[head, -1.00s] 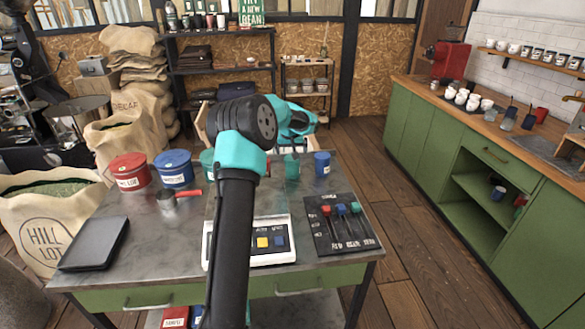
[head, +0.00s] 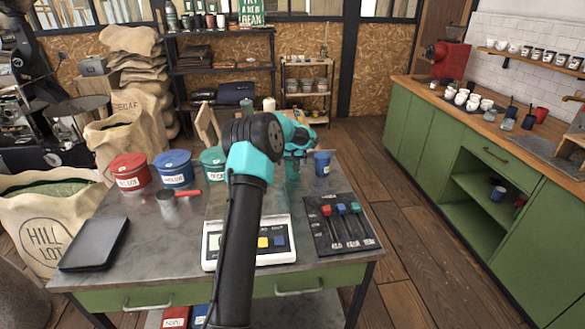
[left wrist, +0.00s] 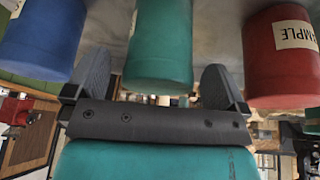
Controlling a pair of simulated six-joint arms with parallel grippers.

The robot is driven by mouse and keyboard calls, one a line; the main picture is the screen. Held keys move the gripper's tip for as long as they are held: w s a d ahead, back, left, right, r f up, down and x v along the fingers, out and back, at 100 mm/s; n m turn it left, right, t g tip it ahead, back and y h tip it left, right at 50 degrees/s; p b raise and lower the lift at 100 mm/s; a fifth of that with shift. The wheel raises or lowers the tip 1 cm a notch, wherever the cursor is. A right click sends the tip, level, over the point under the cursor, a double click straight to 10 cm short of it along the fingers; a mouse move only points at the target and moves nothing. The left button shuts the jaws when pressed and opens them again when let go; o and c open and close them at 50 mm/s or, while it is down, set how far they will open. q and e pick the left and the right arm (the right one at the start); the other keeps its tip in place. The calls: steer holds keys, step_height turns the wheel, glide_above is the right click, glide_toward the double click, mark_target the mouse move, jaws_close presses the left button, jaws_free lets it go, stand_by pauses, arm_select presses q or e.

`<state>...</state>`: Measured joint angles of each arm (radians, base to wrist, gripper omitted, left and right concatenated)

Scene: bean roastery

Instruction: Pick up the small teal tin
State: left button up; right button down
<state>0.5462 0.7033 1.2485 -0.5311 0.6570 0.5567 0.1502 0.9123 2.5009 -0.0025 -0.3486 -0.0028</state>
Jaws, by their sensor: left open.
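The small teal tin (head: 292,171) stands on the table, partly hidden under my left gripper (head: 297,153) in the head view. In the left wrist view the teal tin (left wrist: 160,45) is in the middle. It lies between the lines of my left gripper's two open fingers (left wrist: 158,85), with a gap on each side. I cannot tell how deep it sits between them. My right gripper is not in view.
A small blue tin (head: 322,164) stands close to the right of it. A red tin (left wrist: 283,55) is on its other side. Larger red (head: 130,172), blue (head: 174,170) and teal (head: 212,161) canisters stand left. A white scale (head: 281,254) and a black lever panel (head: 342,224) are nearer.

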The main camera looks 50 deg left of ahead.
arm_select(q)
steer(key=shift+x, duration=1.1)
steer(key=c, duration=1)
